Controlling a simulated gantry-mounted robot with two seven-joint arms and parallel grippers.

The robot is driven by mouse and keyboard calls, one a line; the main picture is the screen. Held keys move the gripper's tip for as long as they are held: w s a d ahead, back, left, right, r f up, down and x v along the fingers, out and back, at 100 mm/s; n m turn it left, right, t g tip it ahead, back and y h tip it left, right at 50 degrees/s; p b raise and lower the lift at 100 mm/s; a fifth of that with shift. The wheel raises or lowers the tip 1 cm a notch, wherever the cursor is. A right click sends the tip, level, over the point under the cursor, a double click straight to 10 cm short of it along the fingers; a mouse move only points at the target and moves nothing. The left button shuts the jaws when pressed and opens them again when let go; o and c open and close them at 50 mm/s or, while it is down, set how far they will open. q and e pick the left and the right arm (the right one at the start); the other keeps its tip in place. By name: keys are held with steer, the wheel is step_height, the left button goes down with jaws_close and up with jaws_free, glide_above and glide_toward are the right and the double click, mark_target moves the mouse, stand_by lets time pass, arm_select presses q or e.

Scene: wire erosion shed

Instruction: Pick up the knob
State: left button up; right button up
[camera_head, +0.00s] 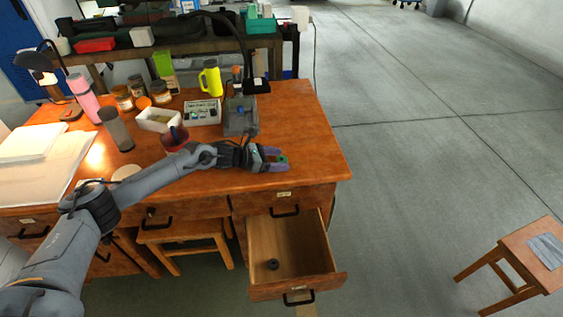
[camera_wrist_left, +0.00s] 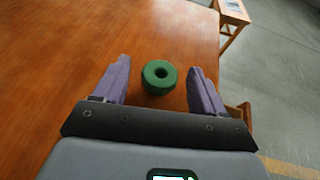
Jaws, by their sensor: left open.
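In the head view only a small green bit of the knob (camera_head: 283,159) shows, near the desk's right end. My left gripper (camera_head: 277,159) is open, with one finger on each side of the knob and a visible gap to each. A dark round piece (camera_head: 272,264) lies in the open drawer (camera_head: 318,252). My right gripper is out of view.
On the desk (camera_head: 300,115) behind my left arm stand a grey holder (camera_head: 240,117), a white box of small parts (camera_head: 203,112), a yellow jug (camera_head: 210,80), jars and bottles. The desk's right end is clear. A stool (camera_head: 525,255) stands at the right.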

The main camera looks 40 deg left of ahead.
arm_select(q)
steer(key=shift+c, duration=0.3)
steer(key=c, duration=1.1)
steer(key=shift+r, duration=0.1)
